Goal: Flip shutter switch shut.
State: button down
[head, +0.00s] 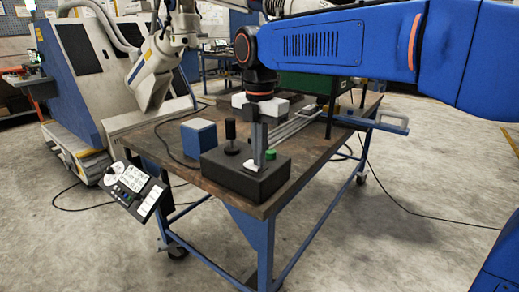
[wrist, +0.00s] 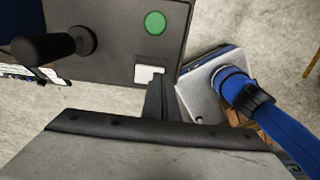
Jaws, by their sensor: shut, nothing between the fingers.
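A dark control box (head: 240,180) sits on the near corner of the table. It carries a black upright joystick (head: 231,132), a round green button (head: 271,154) and a small white switch (head: 251,167). The wrist view shows the green button (wrist: 155,22), the joystick (wrist: 50,47) and the white switch (wrist: 147,74) near the box's edge. My gripper (head: 258,163) points down, shut and empty, at the switch. In the wrist view its fingertips (wrist: 163,82) are right beside the switch and partly cover it. I cannot tell whether they touch, or which way the switch is tipped.
A blue box (head: 199,138) stands on the table (head: 150,147) behind the control box. A panel with buttons (head: 131,192) hangs at the table's left edge. A large white and blue machine (head: 85,75) stands at the left. Metal rails (head: 300,122) lie behind the gripper.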

jog(key=shift+d+f, duration=0.1)
jog(key=shift+f, duration=0.05)
dwell(0.3)
jog(key=shift+w+a+r, duration=0.35)
jog(key=shift+w+a, duration=0.1)
jog(key=shift+a, duration=0.2)
notch_tip(320, 180, up, 14)
jog(key=s+d, duration=0.1)
jog(key=d, duration=0.1)
jog(key=shift+s+f, duration=0.15)
jog(key=shift+s, duration=0.15)
jog(key=shift+d, duration=0.2)
dwell(0.3)
